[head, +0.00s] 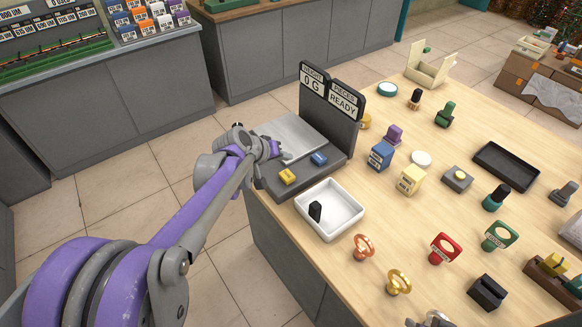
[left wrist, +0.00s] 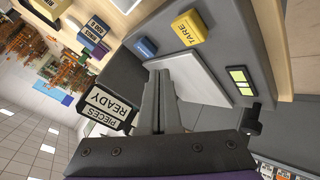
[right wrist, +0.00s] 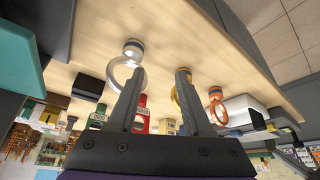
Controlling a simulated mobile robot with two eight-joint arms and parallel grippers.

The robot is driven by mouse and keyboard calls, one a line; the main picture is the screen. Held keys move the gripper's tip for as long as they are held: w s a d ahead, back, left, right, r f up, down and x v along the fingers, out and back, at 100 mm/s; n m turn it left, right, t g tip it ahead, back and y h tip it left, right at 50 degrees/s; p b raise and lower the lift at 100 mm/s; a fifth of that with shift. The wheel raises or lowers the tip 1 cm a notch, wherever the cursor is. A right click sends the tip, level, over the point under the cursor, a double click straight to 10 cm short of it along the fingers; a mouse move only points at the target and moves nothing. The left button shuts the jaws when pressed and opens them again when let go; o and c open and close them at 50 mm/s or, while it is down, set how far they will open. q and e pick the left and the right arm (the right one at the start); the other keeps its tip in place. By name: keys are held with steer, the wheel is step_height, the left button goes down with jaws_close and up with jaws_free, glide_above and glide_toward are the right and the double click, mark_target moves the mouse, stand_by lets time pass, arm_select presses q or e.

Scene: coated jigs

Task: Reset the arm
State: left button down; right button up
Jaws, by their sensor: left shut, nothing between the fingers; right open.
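My left gripper (head: 278,149) is over the plate (head: 291,137) of the grey scale at the table's left end. In the left wrist view its fingers (left wrist: 163,80) are together and empty. The scale has a yellow TARE button (head: 287,176) and a blue button (head: 319,158). Its displays read "0 G" (head: 313,82) and "PIECES READY" (head: 344,100). My right gripper (right wrist: 160,72) is open in the right wrist view, its fingers apart near a silver ring (right wrist: 121,76) and a gold ring (right wrist: 178,97). Only a bit of the right arm shows at the head view's bottom edge.
A white tray (head: 346,226) holding a black piece (head: 315,211) stands beside the scale. Copper (head: 363,246), red (head: 444,248) and green (head: 499,236) ringed pieces stand along the table. A black tray (head: 506,166) lies farther right. Small boxes and stamps crowd the middle.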

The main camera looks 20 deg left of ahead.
arm_select(q)
steer(key=s+d+f+m+g+y+p, duration=0.1)
steer(key=s+d, duration=0.3)
steer(key=s, duration=1)
steer(key=s+d+f+m+g+y, duration=0.2)
steer(key=s+d+m, duration=0.2)
steer(key=s, duration=1)
steer(key=shift+s+d+f+p, duration=0.15)
steer(key=shift+s+d+p, duration=0.1)
steer(key=shift+p, duration=0.1)
